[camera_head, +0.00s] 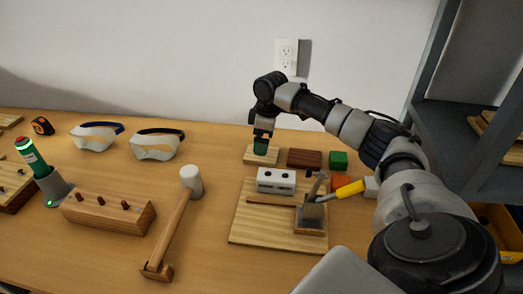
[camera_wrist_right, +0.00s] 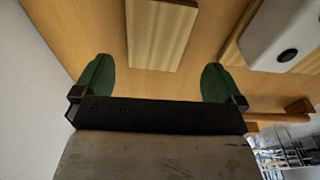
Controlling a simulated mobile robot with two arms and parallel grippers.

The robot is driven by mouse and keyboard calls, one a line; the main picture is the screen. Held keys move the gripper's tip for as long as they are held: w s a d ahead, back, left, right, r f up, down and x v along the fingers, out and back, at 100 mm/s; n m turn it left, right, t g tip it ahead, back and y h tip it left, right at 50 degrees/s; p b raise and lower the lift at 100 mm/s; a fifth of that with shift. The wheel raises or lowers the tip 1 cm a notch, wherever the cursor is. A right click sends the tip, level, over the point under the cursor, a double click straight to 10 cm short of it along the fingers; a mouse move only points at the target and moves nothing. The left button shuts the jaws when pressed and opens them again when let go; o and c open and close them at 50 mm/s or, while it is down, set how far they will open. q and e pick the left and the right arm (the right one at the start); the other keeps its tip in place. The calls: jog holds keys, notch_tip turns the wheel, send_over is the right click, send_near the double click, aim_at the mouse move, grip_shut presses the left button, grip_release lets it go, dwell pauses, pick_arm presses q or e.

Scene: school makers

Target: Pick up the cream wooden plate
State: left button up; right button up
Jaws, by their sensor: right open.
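The cream wooden plate (camera_head: 252,158) is a small, flat, light striped piece lying on the table near the wall, left of a dark brown block. My right gripper (camera_head: 262,147) points down over it and hides part of it. In the right wrist view the plate (camera_wrist_right: 160,35) lies beyond the fingertips, roughly centred between them. The right gripper's green fingers (camera_wrist_right: 158,78) are wide apart with nothing between them. Whether the fingertips touch anything I cannot tell. My left gripper is not in view.
To the plate's right are the brown block (camera_head: 304,158), a green cube (camera_head: 338,159) and an orange piece (camera_head: 340,180). In front, a larger board (camera_head: 250,230) carries a white block (camera_head: 276,181) and tools. A mallet (camera_head: 175,230) and goggles (camera_head: 157,145) lie left.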

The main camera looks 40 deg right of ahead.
jog(key=f, duration=0.5)
jog(key=shift+w+f, duration=0.3)
jog(key=shift+f, duration=0.05)
jog(key=shift+c, duration=0.3)
jog(key=shift+d, duration=0.1)
jog(key=c, duration=0.8)
jog(key=shift+o, duration=0.2)
jog(key=shift+r, duration=0.15)
